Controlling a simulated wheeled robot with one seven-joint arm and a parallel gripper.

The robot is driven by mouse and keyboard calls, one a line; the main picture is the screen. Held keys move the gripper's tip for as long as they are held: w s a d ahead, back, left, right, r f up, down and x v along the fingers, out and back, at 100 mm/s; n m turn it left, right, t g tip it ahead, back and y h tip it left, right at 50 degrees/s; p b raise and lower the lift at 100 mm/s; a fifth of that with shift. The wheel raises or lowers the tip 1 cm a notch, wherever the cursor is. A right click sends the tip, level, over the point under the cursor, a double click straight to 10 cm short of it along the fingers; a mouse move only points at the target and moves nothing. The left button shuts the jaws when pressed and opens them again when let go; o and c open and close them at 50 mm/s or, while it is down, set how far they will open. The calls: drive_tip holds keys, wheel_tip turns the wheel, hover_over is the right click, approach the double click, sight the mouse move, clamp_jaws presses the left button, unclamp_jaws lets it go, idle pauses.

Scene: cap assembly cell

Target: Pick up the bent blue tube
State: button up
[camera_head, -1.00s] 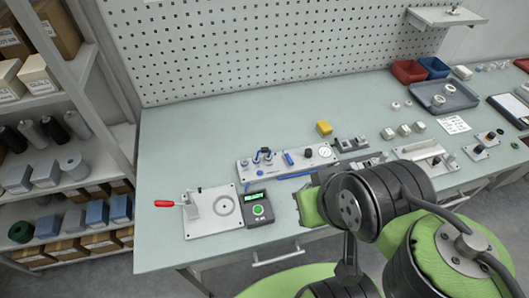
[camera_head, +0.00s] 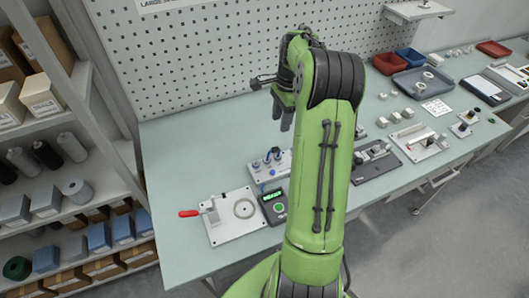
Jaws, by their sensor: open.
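A pale fixture block (camera_head: 257,172) on the bench carries small blue parts near its knobs. A short blue piece (camera_head: 276,151) there looks curved and may be the bent blue tube, but it is too small to be sure. The right part of the fixture is hidden behind my green arm. My gripper (camera_head: 281,118) hangs above and behind the fixture with its dark fingers pointing down. It is open, holds nothing visible, and is apart from the blue parts.
A plate with a red-handled clamp (camera_head: 231,218) and a green-screen device (camera_head: 274,206) stand at the front left. Grey fixtures (camera_head: 376,162), small parts and a grey tray (camera_head: 422,83) lie to the right. The bench's left back area is clear.

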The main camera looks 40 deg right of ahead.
sight(274, 148)
drive_tip(key=f, duration=0.4)
drive_tip(key=a+f+b, duration=0.1)
drive_tip(key=f, duration=0.4)
drive_tip(key=w+f, duration=0.1)
drive_tip(key=f, duration=0.3)
drive_tip(key=shift+a+f+b, duration=0.3)
drive_tip(key=shift+a+f, duration=0.05)
drive_tip(key=shift+a, duration=0.05)
drive_tip(key=shift+s+r, duration=0.1)
clamp_jaws()
